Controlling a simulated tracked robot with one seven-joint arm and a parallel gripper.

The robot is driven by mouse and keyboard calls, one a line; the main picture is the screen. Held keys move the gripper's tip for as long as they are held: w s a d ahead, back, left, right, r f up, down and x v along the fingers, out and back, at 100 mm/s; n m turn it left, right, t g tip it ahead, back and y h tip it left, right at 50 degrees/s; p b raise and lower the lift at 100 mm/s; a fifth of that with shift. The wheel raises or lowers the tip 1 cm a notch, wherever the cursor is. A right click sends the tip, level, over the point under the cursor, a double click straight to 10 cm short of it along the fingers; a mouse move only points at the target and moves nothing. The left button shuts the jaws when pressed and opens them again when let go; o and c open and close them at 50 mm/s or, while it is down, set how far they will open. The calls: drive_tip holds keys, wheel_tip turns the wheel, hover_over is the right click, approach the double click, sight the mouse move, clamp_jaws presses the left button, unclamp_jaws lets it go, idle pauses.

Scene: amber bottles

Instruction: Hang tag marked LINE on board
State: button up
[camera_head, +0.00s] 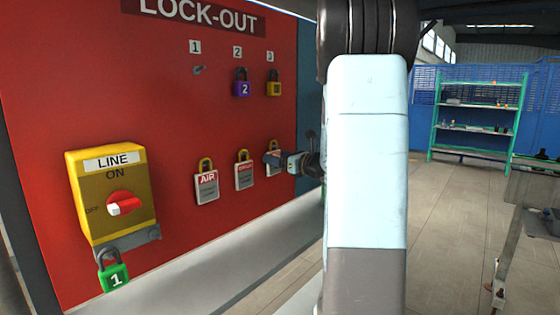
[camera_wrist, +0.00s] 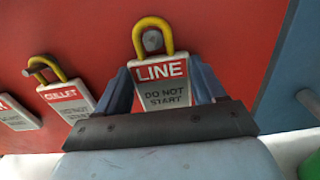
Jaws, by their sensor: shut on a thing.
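The LINE tag (camera_wrist: 163,87) is white with a red band and a yellow loop, and reads "DO NOT START". My gripper (camera_head: 284,160) is shut on it, one finger on each side in the wrist view. The tag is upright against the red board (camera_head: 150,105), with a grey peg (camera_wrist: 152,40) showing inside its loop. I cannot tell whether the loop bears on the peg. In the head view my gripper hides most of this tag, at the right end of the tag row.
Purple padlock 2 (camera_head: 241,88) and a yellow padlock (camera_head: 274,89) hang above; peg 1 (camera_head: 199,70) is bare.

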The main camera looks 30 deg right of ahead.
drive_tip(key=shift+s+r, duration=0.1)
idle(0.3)
drive_tip(key=v, duration=0.6)
drive_tip(key=shift+s+d, duration=0.15)
drive_tip(key=shift+s, duration=0.25)
idle(0.9)
drive_tip(key=shift+s, duration=0.15)
idle(1.1)
drive_tip(key=shift+d, duration=0.1)
